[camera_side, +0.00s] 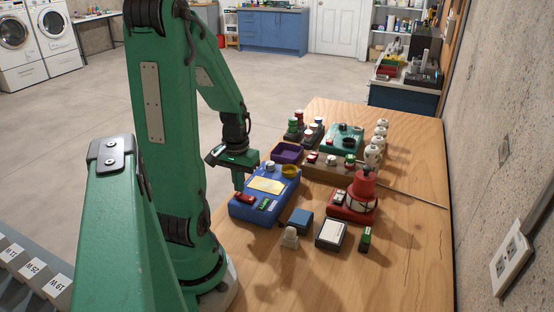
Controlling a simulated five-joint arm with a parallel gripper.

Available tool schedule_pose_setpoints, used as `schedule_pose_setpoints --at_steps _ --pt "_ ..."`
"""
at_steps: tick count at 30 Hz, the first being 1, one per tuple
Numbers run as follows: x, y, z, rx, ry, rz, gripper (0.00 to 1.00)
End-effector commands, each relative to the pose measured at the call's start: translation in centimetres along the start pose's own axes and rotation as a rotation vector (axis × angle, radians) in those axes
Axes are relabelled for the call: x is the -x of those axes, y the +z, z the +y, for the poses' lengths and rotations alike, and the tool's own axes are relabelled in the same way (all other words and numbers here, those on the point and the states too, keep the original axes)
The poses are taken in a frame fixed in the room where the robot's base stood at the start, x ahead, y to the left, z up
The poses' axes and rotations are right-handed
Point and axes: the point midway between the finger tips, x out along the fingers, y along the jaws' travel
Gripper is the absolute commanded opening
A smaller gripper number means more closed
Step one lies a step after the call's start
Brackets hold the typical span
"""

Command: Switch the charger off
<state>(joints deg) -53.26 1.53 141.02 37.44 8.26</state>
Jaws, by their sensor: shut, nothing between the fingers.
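A blue box (248,212) lies on the wooden table in front of my arm. Its top carries a yellow label (268,184), a red switch-like part (244,197), a green one (267,204) and a yellow round part (290,171). No readable marking tells me whether this or another device is the charger. My green gripper (238,187) is shut and empty, pointing down at the back left edge of the blue box. I cannot tell whether its tip touches the box. The switch positions are too small to read.
A red device (350,208) with a red-topped part stands right of the blue box. A purple tray (287,152) and a green device (342,138) are behind. Small blocks, including a blue one (296,221), lie in front. The table's (400,270) front right is clear; a concrete wall borders it.

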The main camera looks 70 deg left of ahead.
Motion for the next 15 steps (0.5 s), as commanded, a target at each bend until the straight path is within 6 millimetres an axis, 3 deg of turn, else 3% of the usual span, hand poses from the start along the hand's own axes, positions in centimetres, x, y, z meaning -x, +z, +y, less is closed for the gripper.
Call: schedule_pose_setpoints --at_steps 15 --pt "-0.56 0.02 0.00 0.000 0.000 -0.001 0.00"
